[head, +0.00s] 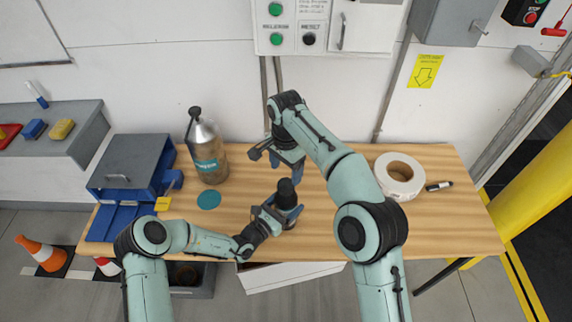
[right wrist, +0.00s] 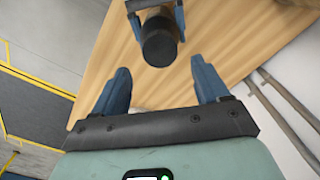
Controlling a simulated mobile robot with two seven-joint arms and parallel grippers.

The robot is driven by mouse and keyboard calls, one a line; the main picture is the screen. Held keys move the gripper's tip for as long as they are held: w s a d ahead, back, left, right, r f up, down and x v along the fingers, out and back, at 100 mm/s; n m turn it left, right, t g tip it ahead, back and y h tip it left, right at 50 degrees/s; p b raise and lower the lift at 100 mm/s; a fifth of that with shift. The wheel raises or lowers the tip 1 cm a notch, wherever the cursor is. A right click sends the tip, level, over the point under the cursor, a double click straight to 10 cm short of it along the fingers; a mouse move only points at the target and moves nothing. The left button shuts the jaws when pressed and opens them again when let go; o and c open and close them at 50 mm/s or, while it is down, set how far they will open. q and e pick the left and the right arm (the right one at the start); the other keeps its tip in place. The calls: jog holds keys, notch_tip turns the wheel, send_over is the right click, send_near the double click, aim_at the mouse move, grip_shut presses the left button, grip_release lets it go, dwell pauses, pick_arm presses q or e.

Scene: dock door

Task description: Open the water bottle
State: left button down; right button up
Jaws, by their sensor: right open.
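The dark water bottle with a black cap (head: 286,190) stands on the wooden table in front of the right gripper. It also shows in the right wrist view, cap toward the camera (right wrist: 160,42). My left gripper (head: 284,215) is shut on its body, with a blue finger on each side. My right gripper (head: 283,165) is open and empty, behind and above the cap in the head view. In the right wrist view, its two blue fingers (right wrist: 162,85) are wide apart and the cap lies beyond them, not between them.
A large bottle with a teal label (head: 211,160) stands at the back left, near a teal disc (head: 209,199). A blue-grey box (head: 137,165) is on the left end of the table (head: 440,215). A tape roll (head: 397,174) and a marker (head: 439,186) lie at right.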

aim_at(286, 184)
notch_tip(286, 184, down, 6)
jog(key=shift+f, duration=0.25)
